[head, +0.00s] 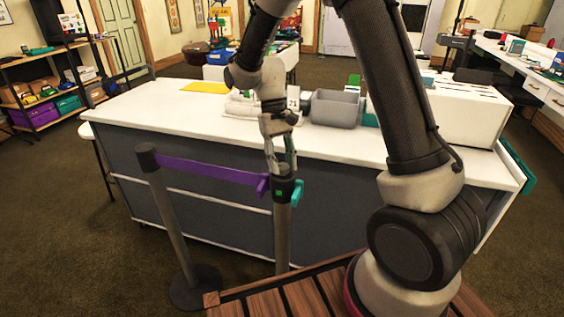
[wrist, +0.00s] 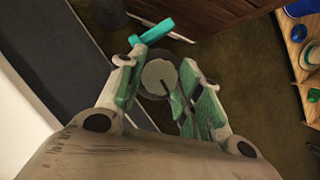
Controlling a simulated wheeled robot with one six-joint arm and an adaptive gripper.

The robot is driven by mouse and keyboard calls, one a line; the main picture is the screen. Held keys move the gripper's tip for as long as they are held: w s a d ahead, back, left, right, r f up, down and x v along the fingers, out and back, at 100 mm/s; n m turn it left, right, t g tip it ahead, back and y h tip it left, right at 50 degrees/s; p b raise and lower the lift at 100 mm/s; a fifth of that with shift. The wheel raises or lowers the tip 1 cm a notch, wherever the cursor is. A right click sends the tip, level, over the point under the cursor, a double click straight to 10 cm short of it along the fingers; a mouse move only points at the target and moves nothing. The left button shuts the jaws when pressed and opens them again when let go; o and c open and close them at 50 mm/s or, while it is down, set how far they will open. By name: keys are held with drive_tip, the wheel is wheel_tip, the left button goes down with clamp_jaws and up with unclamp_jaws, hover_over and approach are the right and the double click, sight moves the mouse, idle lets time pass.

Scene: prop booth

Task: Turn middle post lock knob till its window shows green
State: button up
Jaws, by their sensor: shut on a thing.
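The middle post (head: 282,235) stands upright in front of the white-topped counter, with a dark head (head: 288,186). A small bright green window (head: 278,194) shows on the front of that head. My gripper (head: 283,167) points down onto the head from above, its fingers at the top of the post. In the wrist view, the round grey lock knob (wrist: 159,76) sits between the green-padded fingers of my gripper (wrist: 158,92), which is shut on it. The knob itself is mostly hidden by the fingers in the head view.
A purple belt (head: 205,170) runs from the left post (head: 168,215) to the middle post. A teal belt end (head: 298,193) sticks out on the right of the head. The counter (head: 170,115) behind holds a grey bin (head: 335,108) and a yellow sheet (head: 206,87).

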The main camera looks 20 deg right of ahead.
drive_tip(key=o, duration=1)
drive_tip(key=v, duration=1.2)
drive_tip(key=s+d+r+t, duration=0.3)
drive_tip(key=s+d, duration=0.2)
drive_tip(key=s, duration=0.3)
drive_tip(key=s+d+r+t, duration=0.2)
drive_tip(key=s+d, duration=0.3)
drive_tip(key=s, duration=0.3)
drive_tip(key=s+d+r+m+t, duration=0.1)
drive_tip(key=s+d+r+t, duration=0.2)
drive_tip(key=s, duration=0.5)
drive_tip(key=shift+s+d+r+t, duration=0.15)
drive_tip(key=shift+d+t, duration=0.1)
drive_tip(key=shift+d, duration=0.35)
drive_tip(key=shift+d+r+t, duration=0.2)
drive_tip(key=shift+d+t, duration=0.05)
drive_tip(key=shift+d, duration=0.3)
